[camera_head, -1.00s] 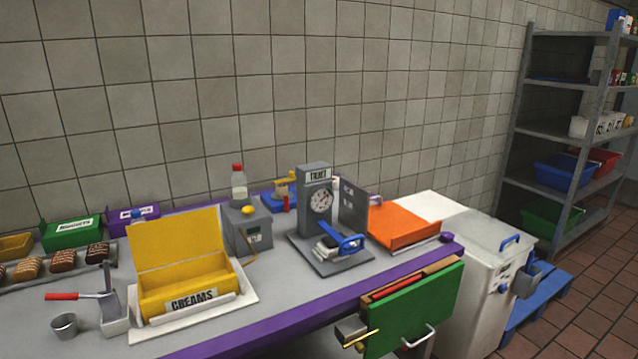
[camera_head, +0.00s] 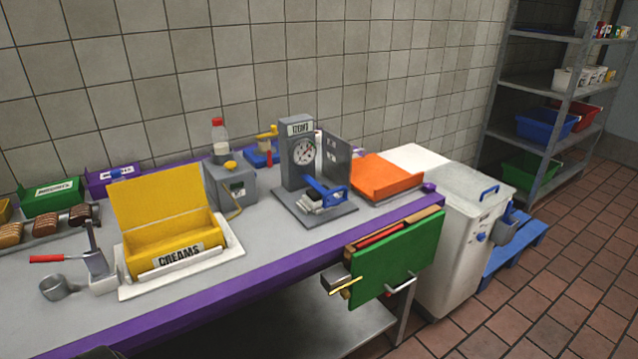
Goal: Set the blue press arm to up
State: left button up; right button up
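The grey press (camera_head: 299,165) stands on the counter, with a round dial on its upright column. Its blue press arm (camera_head: 326,191) lies low over the base plate (camera_head: 335,213), reaching forward and right from the column, with a looped handle end. A pale grey part sits under or beside the arm on the plate; I cannot tell exactly what it is. Neither of my grippers shows in the head view, and nothing is touching the blue arm.
The purple-edged counter (camera_head: 270,276) also holds an open yellow creams box (camera_head: 165,203), a grey box (camera_head: 231,187) and an orange tray (camera_head: 384,178). A green board (camera_head: 397,258) hangs at the front right edge, beside a white bin (camera_head: 457,240). Red-brown floor is open at right.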

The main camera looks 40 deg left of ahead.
aim_at(318, 191)
jog(key=j+u, duration=0.1)
jog(key=j, duration=1.15)
